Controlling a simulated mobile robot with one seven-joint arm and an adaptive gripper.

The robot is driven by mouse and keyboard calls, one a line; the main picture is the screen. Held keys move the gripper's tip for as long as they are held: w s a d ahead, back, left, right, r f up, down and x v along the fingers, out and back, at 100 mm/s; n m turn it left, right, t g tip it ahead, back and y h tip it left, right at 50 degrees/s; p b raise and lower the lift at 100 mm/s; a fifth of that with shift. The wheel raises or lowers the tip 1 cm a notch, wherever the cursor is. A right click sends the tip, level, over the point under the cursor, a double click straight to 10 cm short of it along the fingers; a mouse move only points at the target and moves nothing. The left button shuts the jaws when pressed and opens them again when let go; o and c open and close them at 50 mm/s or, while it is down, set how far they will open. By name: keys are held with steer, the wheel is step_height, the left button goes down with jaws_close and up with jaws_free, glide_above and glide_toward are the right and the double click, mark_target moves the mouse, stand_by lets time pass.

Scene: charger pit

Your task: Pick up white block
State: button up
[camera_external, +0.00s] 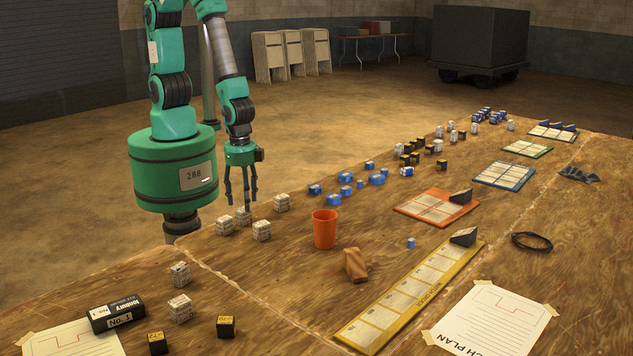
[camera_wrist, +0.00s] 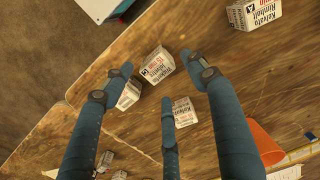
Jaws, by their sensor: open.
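Several white blocks with printed labels stand on the wooden table. Near my gripper (camera_external: 242,202) in the external view are a left one (camera_external: 224,225), a far one (camera_external: 243,216), a front one (camera_external: 262,231) and a right one (camera_external: 282,202). My gripper has three blue fingers, spread open and pointing down above this group, with nothing held. In the wrist view, one white block (camera_wrist: 157,66) shows between the outer fingers (camera_wrist: 160,80). Another (camera_wrist: 129,95) is partly hidden by the left finger, and a third (camera_wrist: 185,112) is beside the middle finger.
Blue blocks (camera_external: 333,199) lie further right. Two more white blocks (camera_external: 180,309) stand near a black box (camera_external: 117,314). The table edge is close behind my gripper.

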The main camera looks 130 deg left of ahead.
mark_target(244, 212)
steer(key=shift+f, duration=0.1)
steer(key=shift+d+f+b, duration=0.1)
steer(key=shift+f+b, duration=0.8)
steer(key=shift+f, duration=1.6)
steer(key=c, duration=1.3)
